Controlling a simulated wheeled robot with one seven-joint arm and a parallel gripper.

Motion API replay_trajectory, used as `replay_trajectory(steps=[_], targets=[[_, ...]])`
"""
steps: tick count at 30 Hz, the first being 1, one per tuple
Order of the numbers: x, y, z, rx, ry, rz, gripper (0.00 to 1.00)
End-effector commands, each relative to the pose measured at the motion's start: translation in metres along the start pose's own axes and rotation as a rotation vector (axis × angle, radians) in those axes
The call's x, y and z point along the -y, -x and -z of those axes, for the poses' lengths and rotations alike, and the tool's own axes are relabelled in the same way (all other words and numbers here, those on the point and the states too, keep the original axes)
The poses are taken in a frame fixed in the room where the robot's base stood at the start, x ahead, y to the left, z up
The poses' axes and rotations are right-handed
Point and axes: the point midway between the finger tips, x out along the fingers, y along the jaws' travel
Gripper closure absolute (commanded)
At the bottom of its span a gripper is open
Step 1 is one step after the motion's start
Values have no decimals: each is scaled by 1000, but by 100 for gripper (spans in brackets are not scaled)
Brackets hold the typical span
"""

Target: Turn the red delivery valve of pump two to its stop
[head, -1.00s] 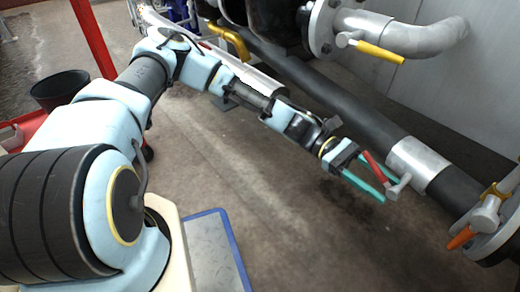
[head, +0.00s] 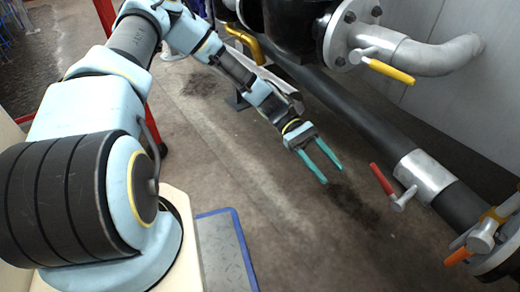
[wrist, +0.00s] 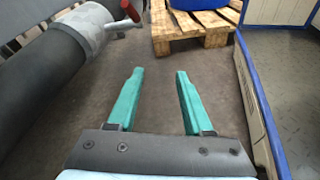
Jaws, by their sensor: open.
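A red lever (head: 381,180) sits on a small grey valve stem at a silver collar (head: 424,175) around a dark pipe. The lever points up and left in the head view, at a slant to the pipe. It also shows at the top of the wrist view (wrist: 130,11), cut by the frame edge. My gripper (head: 331,175) is open and empty, left of the lever and apart from it. Its green fingers also show in the wrist view (wrist: 160,72), with bare floor between them. No label showing the pump number is visible.
A yellow lever (head: 391,71) is on the upper flanged pipe, and an orange lever (head: 460,257) is at the lower right flange. The dark pipe (head: 345,108) runs diagonally.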

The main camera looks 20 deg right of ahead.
Motion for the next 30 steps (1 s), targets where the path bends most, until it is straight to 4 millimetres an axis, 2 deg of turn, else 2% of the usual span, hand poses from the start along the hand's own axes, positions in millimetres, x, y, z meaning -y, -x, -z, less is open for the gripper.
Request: replay_trajectory(steps=[10, 21, 30], targets=[[42, 45, 12, -260, -44, 84, 49], [84, 99, 12, -503, -84, 161, 49], [102, 126, 8, -609, -99, 193, 49]])
